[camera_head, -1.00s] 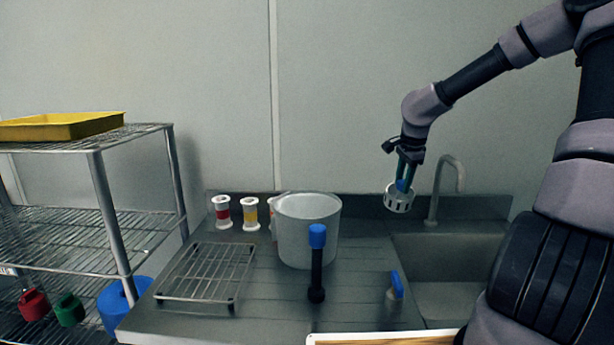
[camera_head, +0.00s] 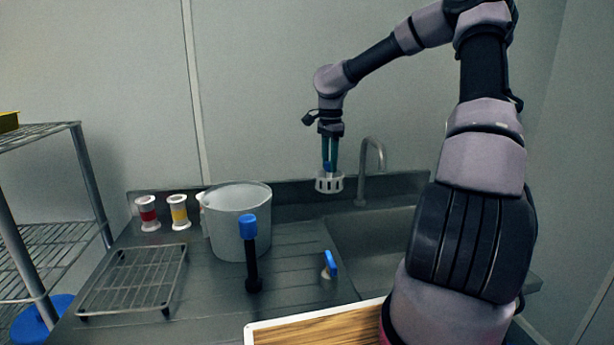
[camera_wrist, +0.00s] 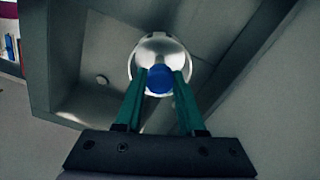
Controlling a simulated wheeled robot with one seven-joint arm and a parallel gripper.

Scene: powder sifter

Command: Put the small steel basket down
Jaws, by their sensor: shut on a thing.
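The small steel basket (camera_head: 329,183) is a slotted, pale metal cup with a blue grip. My gripper (camera_head: 329,165) points down and is shut on the blue grip, holding the basket in the air near the back wall, left of the faucet. In the wrist view my gripper (camera_wrist: 159,78) has its two green fingers on either side of the blue grip, and the round basket (camera_wrist: 160,47) shows beyond it. The basket's underside is hidden.
The sink (camera_head: 375,240) lies to the right with a faucet (camera_head: 374,155). A white bucket (camera_head: 232,235), a wire rack (camera_head: 132,280), a blue-topped black post (camera_head: 251,260), a blue-handled item (camera_head: 329,265) and small jars (camera_head: 148,213) stand on the counter. A wooden board (camera_head: 310,328) is in front.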

